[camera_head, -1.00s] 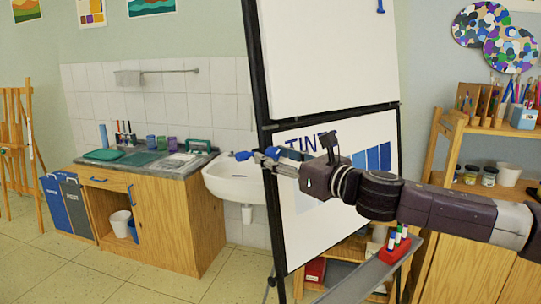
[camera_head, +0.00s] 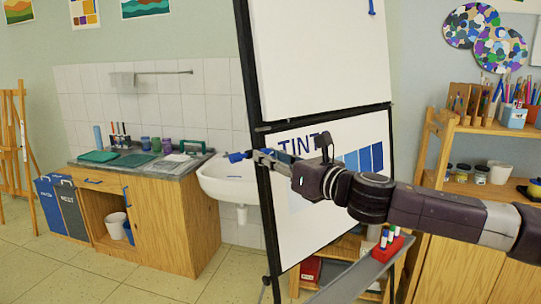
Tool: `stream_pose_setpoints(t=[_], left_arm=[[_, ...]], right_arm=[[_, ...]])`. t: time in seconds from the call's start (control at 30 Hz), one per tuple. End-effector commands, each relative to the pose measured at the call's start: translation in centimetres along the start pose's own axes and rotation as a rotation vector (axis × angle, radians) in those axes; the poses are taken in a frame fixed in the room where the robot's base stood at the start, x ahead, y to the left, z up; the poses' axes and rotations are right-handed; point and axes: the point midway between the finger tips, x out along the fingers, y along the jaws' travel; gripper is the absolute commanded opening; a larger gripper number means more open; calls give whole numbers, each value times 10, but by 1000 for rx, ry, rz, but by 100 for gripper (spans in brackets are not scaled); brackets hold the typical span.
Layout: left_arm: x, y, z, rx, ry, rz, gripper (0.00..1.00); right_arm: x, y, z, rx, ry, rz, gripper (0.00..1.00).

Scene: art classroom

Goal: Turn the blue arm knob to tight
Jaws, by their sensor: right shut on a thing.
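A flip-chart stand holds a lower white board (camera_head: 300,215) with "TINT" lettering and blue squares. A small blue knob (camera_head: 238,157) shows at the left edge of the stand's black frame (camera_head: 262,190), in front of the sink. My right gripper (camera_head: 254,154) reaches in from the right across the board. Its fingers are shut on the blue knob at the frame's edge and partly hide it. The direction of the knob's handle is too small to tell. A second blue piece (camera_head: 372,6) hangs at the top of the upper board. My left gripper is not in view.
A sink (camera_head: 225,185) and a wooden counter (camera_head: 150,200) stand behind the frame on the left. A ledge (camera_head: 350,280) with a red marker holder (camera_head: 388,247) lies below my right arm. A shelf (camera_head: 440,135) with jars and pencils stands at the right.

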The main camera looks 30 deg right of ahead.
Motion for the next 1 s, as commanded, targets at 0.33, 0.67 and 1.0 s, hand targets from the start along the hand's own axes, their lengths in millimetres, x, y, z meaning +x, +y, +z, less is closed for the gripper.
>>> stream_pose_setpoints(t=[0.33,0.67,1.0], left_arm=[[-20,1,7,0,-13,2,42],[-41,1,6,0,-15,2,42],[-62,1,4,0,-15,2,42]], right_arm=[[0,3,0,303,-5,-57,0],[0,4,1,612,-14,-118,0],[0,6,1,930,-23,-180,0]])
